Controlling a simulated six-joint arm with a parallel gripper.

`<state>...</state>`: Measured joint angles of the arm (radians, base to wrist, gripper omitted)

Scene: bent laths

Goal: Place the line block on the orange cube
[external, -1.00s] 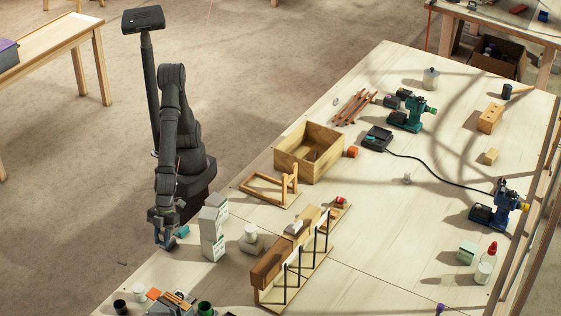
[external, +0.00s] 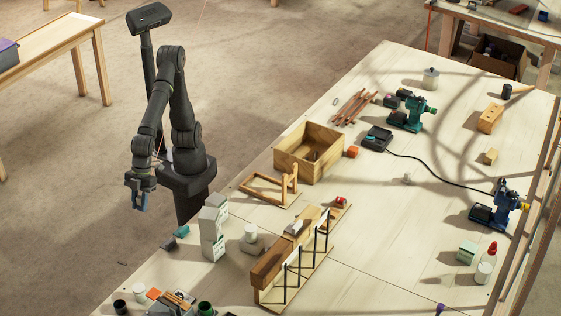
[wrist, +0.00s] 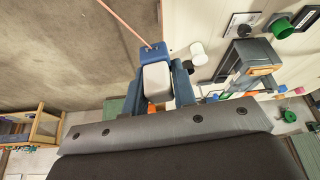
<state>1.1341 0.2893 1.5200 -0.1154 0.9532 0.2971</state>
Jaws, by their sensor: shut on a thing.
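My gripper (external: 140,194) is raised at the left of the bench, beyond its edge and over the floor. In the wrist view its blue-grey fingers (wrist: 160,86) are shut on a small blue and whitish piece, which I take to be the line block (wrist: 152,52). A thin pinkish line runs from its end to the upper left. The fingers hide part of it. The orange cube (external: 352,152) sits on the bench beside the right corner of the open wooden box, well away from my gripper.
A teal piece (external: 182,231) and a dark piece (external: 168,243) lie near the left edge.

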